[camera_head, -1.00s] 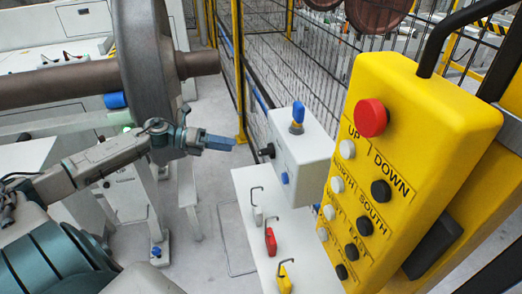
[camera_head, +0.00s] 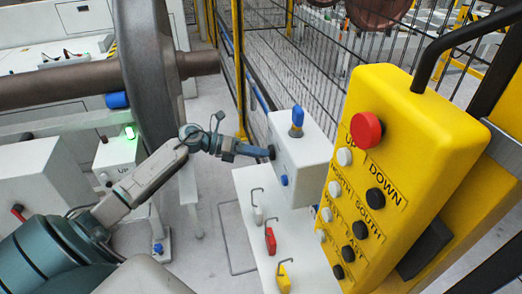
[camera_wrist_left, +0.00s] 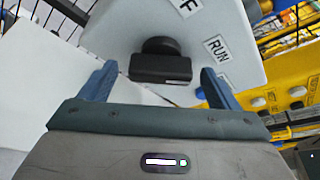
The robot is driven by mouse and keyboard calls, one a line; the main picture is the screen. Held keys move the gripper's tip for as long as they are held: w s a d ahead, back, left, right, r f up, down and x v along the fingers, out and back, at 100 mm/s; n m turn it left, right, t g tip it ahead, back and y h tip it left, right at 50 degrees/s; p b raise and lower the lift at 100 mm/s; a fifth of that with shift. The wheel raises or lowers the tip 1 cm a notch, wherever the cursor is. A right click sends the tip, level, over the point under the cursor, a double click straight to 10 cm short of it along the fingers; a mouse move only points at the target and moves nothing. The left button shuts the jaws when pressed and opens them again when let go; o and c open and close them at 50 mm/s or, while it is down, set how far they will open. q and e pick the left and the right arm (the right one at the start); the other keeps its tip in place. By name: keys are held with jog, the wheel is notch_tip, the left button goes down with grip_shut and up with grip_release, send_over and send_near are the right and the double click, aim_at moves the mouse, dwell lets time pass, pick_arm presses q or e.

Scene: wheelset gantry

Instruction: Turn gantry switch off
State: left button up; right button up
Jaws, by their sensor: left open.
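The gantry switch is a black rotary knob (camera_wrist_left: 160,64) on the side of a white box (camera_head: 300,140). In the left wrist view the knob's black bar lies nearly level, between my two blue fingers. A RUN label (camera_wrist_left: 217,47) is to its right, and part of another label ending in F is above. My left gripper (camera_head: 268,152) is open at the box's left side in the head view. In the left wrist view its fingers (camera_wrist_left: 160,85) stand either side of the knob, with gaps on both sides. My right gripper is not in view.
A yellow pendant (camera_head: 408,170) with a red button and several black and white buttons stands right of the box. Below the box, a white panel (camera_head: 247,190) carries red, yellow and white padlocks. A large wheelset (camera_head: 150,75) is behind my left arm.

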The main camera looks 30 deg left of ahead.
pick_arm(q)
jog(key=shift+x, duration=0.85)
jog(key=c, duration=1)
